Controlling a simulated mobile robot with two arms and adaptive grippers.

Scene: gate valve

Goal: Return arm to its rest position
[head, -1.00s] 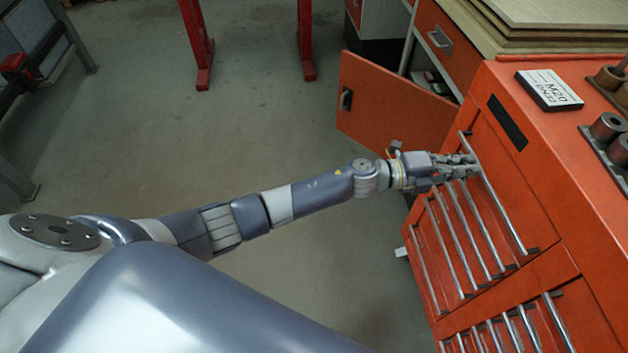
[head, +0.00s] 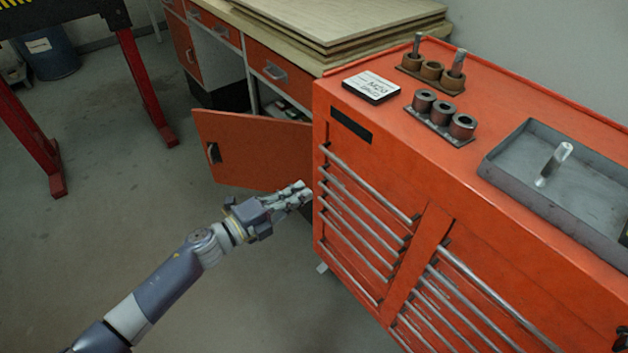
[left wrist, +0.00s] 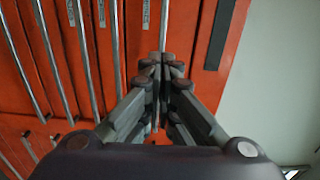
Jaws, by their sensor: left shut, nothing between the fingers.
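My left arm comes in from the lower left in the head view. Its gripper (head: 298,192) is shut and empty, just left of the orange tool cabinet (head: 365,165). In the left wrist view the closed fingertips (left wrist: 163,70) point at the drawer fronts, in line with a silver drawer handle (left wrist: 162,20). I cannot tell how wide the gap to the handle is, but in the head view the fingers look clear of it. The drawers look shut. My right gripper is in neither view.
On the cabinet top are a labelled white box (head: 371,87), a brown holder (head: 431,73), a dark holder (head: 440,117) and a grey tray (head: 489,170) with a metal pin. An open orange door (head: 250,150) stands behind the gripper. The floor (head: 130,230) to the left is clear.

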